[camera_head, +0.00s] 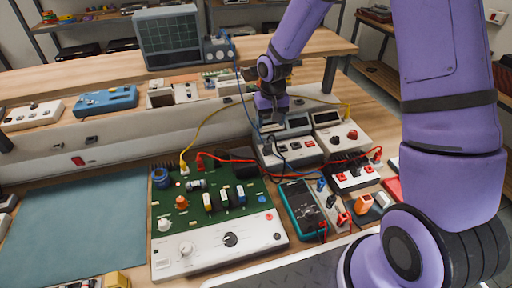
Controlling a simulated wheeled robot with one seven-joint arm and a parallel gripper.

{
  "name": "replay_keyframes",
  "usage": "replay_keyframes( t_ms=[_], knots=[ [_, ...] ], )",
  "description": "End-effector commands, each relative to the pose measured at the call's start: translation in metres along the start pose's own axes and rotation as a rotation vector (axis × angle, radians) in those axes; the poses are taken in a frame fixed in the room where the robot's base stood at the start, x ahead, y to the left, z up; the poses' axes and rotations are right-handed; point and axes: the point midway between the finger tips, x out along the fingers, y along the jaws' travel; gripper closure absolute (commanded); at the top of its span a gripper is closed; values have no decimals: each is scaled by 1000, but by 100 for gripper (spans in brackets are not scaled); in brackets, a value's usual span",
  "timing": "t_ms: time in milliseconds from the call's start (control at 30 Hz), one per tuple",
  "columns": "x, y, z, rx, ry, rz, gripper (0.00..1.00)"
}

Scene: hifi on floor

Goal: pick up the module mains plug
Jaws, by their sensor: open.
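I cannot tell for certain which thing is the module mains plug. A small orange block (364,203) with a pale block (383,199) beside it lies on the bench, right of the teal multimeter (300,208). My gripper (271,121) is small and dark at the far side of the bench, pointing down over the grey bench instrument (285,151). It is open, and I see nothing held in it. The arm hides part of the right side, and whatever is directly under the fingers is hard to make out.
A green circuit board (200,226) with a white control panel (220,250) stands in front. An oscilloscope (172,38) stands on the upper shelf. A blue-grey mat (75,225) at left is mostly clear.

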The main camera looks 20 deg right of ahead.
Motion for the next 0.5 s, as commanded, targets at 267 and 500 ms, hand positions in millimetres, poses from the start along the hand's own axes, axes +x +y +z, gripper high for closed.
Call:
replay_keyframes(
  t_ms=[267,500],
  knots=[
    [20,4,2,-45,-18,28,39],
    [48,5,2,-43,-15,27,39]
  ],
)
